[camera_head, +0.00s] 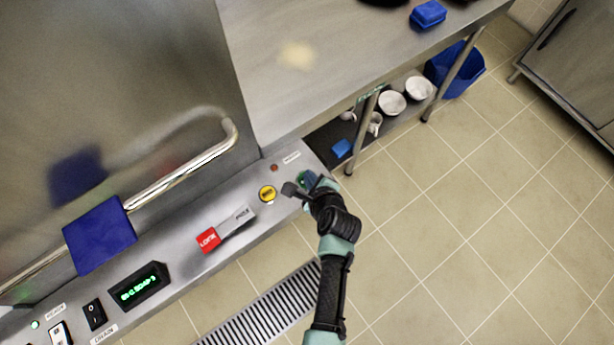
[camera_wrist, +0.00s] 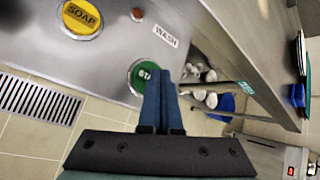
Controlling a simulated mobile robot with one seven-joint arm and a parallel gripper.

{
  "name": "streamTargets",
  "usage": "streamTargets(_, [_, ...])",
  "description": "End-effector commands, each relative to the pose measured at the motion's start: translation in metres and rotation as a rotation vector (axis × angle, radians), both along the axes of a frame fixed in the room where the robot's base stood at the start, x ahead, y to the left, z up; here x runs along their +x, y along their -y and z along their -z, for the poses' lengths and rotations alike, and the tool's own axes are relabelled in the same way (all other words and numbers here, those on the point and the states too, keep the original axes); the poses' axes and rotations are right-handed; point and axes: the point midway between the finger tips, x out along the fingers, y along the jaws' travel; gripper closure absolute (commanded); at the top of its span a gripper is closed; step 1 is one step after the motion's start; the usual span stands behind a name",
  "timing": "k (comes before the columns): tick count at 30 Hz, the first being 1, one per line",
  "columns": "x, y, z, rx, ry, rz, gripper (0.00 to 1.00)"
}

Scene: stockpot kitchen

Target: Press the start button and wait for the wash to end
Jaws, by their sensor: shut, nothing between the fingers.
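The green round button (camera_wrist: 145,75) sits in a light ring on the steel control panel (camera_head: 185,255), near a WASH label (camera_wrist: 166,36). Its lettering is partly covered. My gripper (camera_wrist: 160,73) is shut and empty; its blue fingers overlap the button's right side in the wrist view. In the head view my gripper (camera_head: 306,181) is at the panel's right end, largely hiding the button. I cannot tell whether the tips touch it. A small dark red lamp (camera_head: 274,167) sits beside the label. A display (camera_head: 139,288) shows green characters, too small to read surely.
A yellow SOAP button (camera_head: 267,194), a red-and-grey LONG switch (camera_head: 209,239) and a black rocker switch (camera_head: 94,314) share the panel. A bent steel handle (camera_head: 185,170) with a blue cloth (camera_head: 99,235) runs above. A steel table (camera_head: 350,60) stands beyond; tiled floor is open right.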

Motion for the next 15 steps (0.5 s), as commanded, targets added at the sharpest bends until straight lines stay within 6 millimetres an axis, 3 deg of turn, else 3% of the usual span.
streamTargets(15, [0.0001,0.0001,0.0068,0.0,0.0,0.0,1.0])
